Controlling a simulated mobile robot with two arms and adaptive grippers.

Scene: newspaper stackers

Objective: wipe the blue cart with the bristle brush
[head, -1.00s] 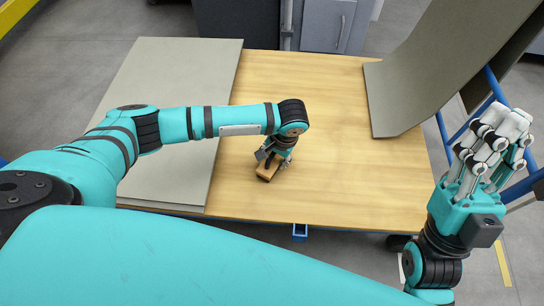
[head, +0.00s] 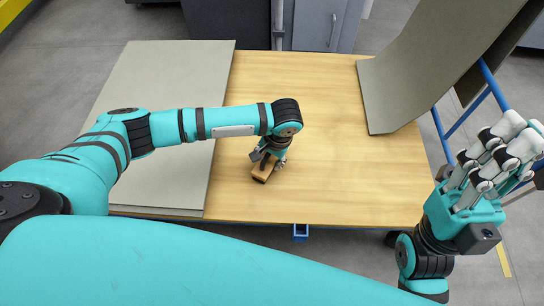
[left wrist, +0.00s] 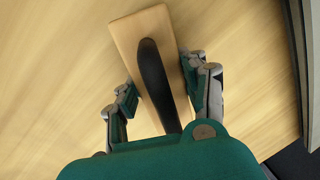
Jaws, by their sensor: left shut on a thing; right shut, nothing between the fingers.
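The cart (head: 330,190) has a light wooden top and blue metal framing; it fills the middle of the head view. My left gripper (head: 267,160) is shut on the bristle brush (head: 262,172) over the middle of the wooden top. In the left wrist view the brush (left wrist: 130,30) shows as a wooden block with a black handle, and the fingers of my left gripper (left wrist: 160,95) lie either side of the handle. Its bristles are hidden underneath, so I cannot tell whether they touch the wood. My right gripper (head: 500,155) is shut and empty, beyond the cart's right side.
A flat grey sheet (head: 165,100) covers the cart's left part. A bent grey sheet (head: 425,70) rises at the back right, near the blue side rail (head: 492,85). Grey cabinets (head: 325,22) stand behind.

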